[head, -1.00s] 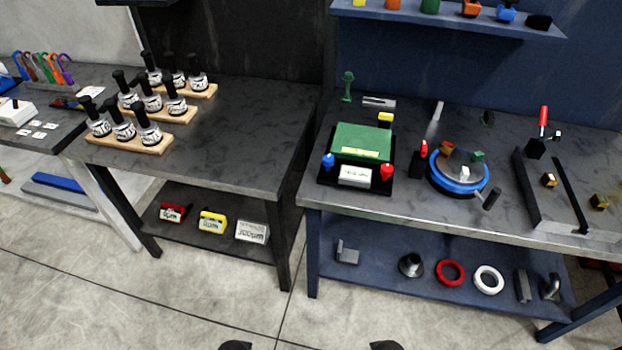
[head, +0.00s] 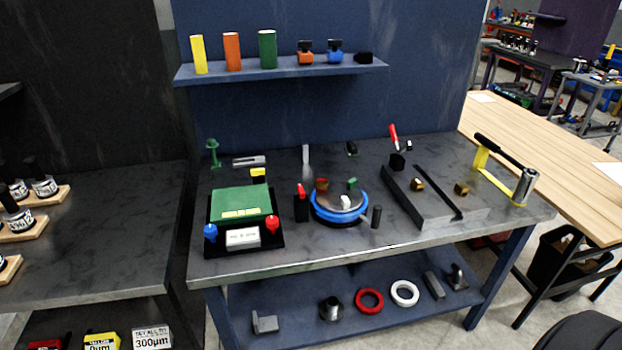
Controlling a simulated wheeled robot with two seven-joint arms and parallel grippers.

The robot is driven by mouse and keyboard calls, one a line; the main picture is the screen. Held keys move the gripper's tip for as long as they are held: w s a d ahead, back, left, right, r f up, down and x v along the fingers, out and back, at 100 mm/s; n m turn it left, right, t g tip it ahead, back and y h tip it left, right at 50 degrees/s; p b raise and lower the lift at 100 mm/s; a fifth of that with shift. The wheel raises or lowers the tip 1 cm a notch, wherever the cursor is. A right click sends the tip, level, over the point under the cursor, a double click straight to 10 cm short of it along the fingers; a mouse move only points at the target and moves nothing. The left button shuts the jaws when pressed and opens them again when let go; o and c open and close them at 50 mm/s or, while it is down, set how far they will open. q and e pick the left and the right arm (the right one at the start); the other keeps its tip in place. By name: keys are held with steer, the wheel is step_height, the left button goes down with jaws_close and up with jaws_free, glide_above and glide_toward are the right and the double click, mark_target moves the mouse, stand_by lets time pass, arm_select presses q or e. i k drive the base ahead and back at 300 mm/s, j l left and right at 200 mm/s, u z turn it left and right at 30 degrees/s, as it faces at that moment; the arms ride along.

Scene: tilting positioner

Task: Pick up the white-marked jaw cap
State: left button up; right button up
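A red-brown block (head: 321,184) and a green block (head: 352,183) sit on the same plate, towards the back left and the back right. The markings are too small to read. Neither of my grippers shows in the head view.
A green-topped box (head: 240,203) with blue and red knobs stands left of the positioner. A dark channel with rails (head: 420,200) is to its right, and a yellow-framed tool (head: 505,180) beyond. The wall shelf (head: 280,70) holds cylinders and small blocks. Bench front is mostly clear.

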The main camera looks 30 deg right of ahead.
mark_target(416, 184)
steer(key=z, duration=1.5)
